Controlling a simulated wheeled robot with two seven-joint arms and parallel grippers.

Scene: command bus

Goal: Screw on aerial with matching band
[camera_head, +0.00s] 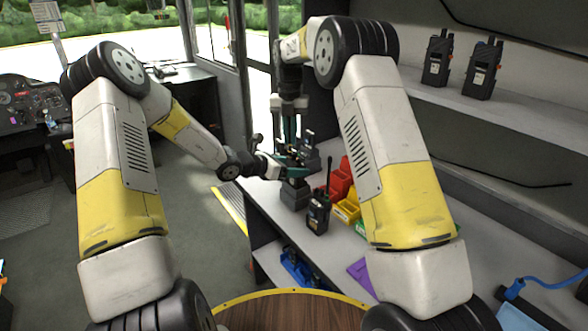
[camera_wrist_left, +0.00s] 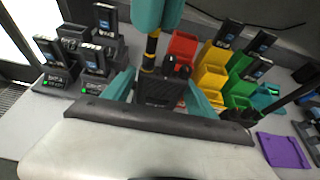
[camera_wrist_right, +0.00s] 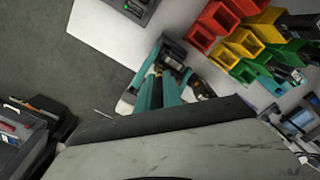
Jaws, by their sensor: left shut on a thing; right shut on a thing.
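My left gripper (camera_wrist_left: 160,92) is shut on a dark handheld radio (camera_wrist_left: 157,90), its teal fingers on either side of the body. My right gripper (camera_wrist_left: 157,18) is above it, shut on a black aerial (camera_wrist_left: 148,62) with a yellow band. The aerial points down at the radio's top beside the knobs; I cannot tell whether it touches or is threaded. The right wrist view shows the right gripper's teal fingers (camera_wrist_right: 158,90) close over the radio (camera_wrist_right: 172,58). In the head view both grippers meet above the counter, partly hidden. The radio's own band is not clear.
Red (camera_wrist_left: 183,46), yellow (camera_wrist_left: 210,76) and green (camera_wrist_left: 240,88) bins stand behind and to the right. Chargers (camera_wrist_left: 58,80) stand at the left. Another radio with an aerial (camera_head: 319,213) stands on the counter near a purple mat (camera_head: 361,271). Two radios stand on the shelf (camera_head: 500,108).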

